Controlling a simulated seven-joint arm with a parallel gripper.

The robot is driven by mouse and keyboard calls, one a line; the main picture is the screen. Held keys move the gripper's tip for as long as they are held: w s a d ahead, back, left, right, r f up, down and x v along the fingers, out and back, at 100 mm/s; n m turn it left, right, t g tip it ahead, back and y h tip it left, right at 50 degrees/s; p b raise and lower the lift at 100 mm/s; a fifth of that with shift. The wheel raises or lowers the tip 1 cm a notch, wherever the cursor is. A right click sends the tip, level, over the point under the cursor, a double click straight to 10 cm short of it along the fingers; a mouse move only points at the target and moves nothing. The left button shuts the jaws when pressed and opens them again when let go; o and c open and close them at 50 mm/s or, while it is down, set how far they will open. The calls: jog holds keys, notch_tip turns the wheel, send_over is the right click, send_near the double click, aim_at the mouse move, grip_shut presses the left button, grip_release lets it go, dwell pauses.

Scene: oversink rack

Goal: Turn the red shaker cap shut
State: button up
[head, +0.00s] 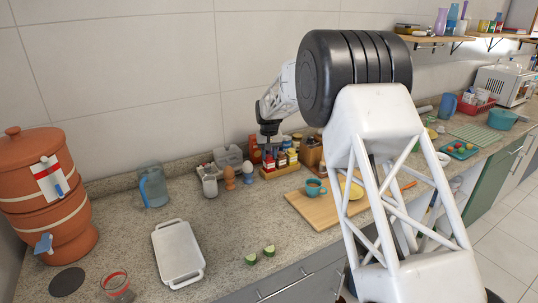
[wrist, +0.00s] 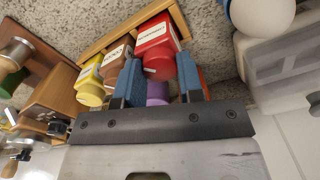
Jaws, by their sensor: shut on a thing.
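The red shaker (wrist: 153,36), with a white label, stands in a wooden rack (wrist: 118,32); it also shows small in the head view (head: 268,163). Its red cap (wrist: 160,68) points toward the wrist camera and has a small white mark. My gripper (wrist: 161,82) has its blue-padded fingers on both sides of the cap and is shut on it. In the head view my gripper (head: 268,141) reaches down over the left end of the rack. The fingers hide the cap's sides, and I cannot tell how far it is turned.
A brown shaker (wrist: 118,56) and a yellow shaker (wrist: 91,80) stand close beside the red one. A purple item (wrist: 157,94) shows between the fingers. Egg cups with eggs (head: 229,178) stand left of the rack. A cutting board (head: 315,207) with a teal cup (head: 314,188) is in front.

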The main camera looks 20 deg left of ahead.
jog(key=shift+m, duration=0.9)
jog(key=o, duration=0.7)
jog(key=shift+c, duration=0.2)
jog(key=shift+n, duration=0.3)
